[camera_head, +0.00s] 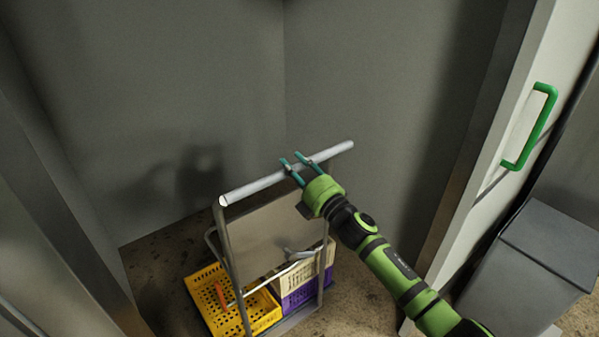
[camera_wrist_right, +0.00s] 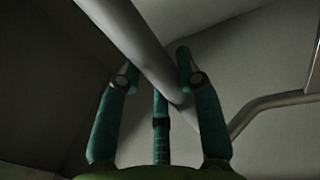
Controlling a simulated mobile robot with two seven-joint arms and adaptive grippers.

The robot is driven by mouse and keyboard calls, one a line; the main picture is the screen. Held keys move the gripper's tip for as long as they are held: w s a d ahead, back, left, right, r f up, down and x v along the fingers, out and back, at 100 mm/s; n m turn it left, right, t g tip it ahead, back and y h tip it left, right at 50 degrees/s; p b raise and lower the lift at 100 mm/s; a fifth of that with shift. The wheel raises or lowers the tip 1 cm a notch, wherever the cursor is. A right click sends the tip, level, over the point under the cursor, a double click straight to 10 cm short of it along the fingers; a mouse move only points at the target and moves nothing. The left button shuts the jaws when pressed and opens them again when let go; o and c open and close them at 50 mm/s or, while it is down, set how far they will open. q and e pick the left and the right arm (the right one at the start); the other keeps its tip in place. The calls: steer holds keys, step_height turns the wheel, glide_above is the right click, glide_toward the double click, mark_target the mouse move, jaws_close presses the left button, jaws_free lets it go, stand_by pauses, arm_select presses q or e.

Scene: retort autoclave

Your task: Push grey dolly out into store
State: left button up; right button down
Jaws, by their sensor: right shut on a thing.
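The grey dolly stands in the middle of the head view, with a light grey push bar (camera_head: 245,188) across its top and a grey back panel (camera_head: 255,235) below. My right gripper (camera_head: 294,165) is shut on the push bar, right of the bar's middle. In the right wrist view the bar (camera_wrist_right: 128,40) runs diagonally between the fingers of my right gripper (camera_wrist_right: 158,75). A yellow crate (camera_head: 205,296), a cream crate (camera_head: 292,272) and a purple crate (camera_head: 308,290) sit low on the dolly. My left gripper is not in view.
Grey walls (camera_head: 150,110) meet in a corner close behind the dolly. A pale door (camera_head: 515,130) with a green handle (camera_head: 541,125) is at the right. A grey box (camera_head: 535,255) stands at the lower right. Speckled floor (camera_head: 160,280) shows around the dolly.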

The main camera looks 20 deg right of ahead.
steer(key=shift+w+r, duration=0.1)
steer(key=shift+r, duration=0.15)
steer(key=c, duration=1.2)
jaws_free()
steer(key=shift+c, duration=0.2)
steer(key=o, duration=0.4)
steer(key=shift+w, duration=0.1)
steer(key=shift+w+a+f, duration=0.15)
steer(key=shift+f, duration=0.05)
steer(key=v, duration=1.2)
steer(key=shift+f, duration=0.1)
